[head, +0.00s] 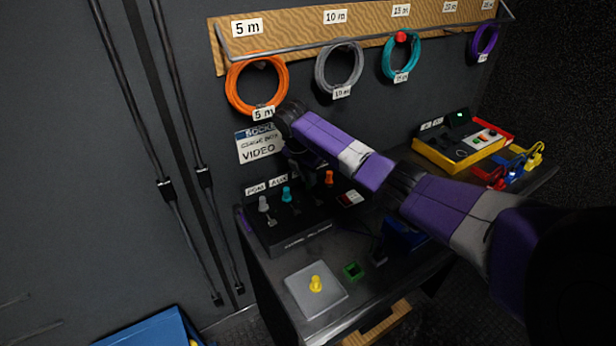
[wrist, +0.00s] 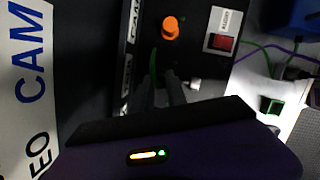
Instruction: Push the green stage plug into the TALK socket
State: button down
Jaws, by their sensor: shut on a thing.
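My gripper (wrist: 163,92) is shut, its two dark fingers reaching toward the black socket box (head: 300,225). A green sliver (wrist: 153,65) shows beside the left finger in the wrist view; it appears to be the green stage plug, mostly hidden by the fingers. An orange plug (wrist: 170,28) stands in the box just beyond the fingers and also shows in the head view (head: 329,178). The TALK socket and its label cannot be made out. Whether the green plug touches or enters a socket cannot be told. In the head view my arm hides the gripper tip.
A grey plug (head: 264,204) and a teal plug (head: 286,194) stand in the box. A red switch (wrist: 221,42) is close right. A yellow-cased console (head: 461,142) is at right.

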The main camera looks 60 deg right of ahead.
jog(key=shift+f, duration=0.4)
jog(key=c, duration=1.3)
grip_release()
jog(key=shift+o, duration=0.2)
jog(key=shift+r, duration=0.15)
jog(key=b+v, duration=0.1)
jog(key=v, duration=0.6)
jog(key=shift+r, duration=0.3)
jog(key=shift+s, duration=0.1)
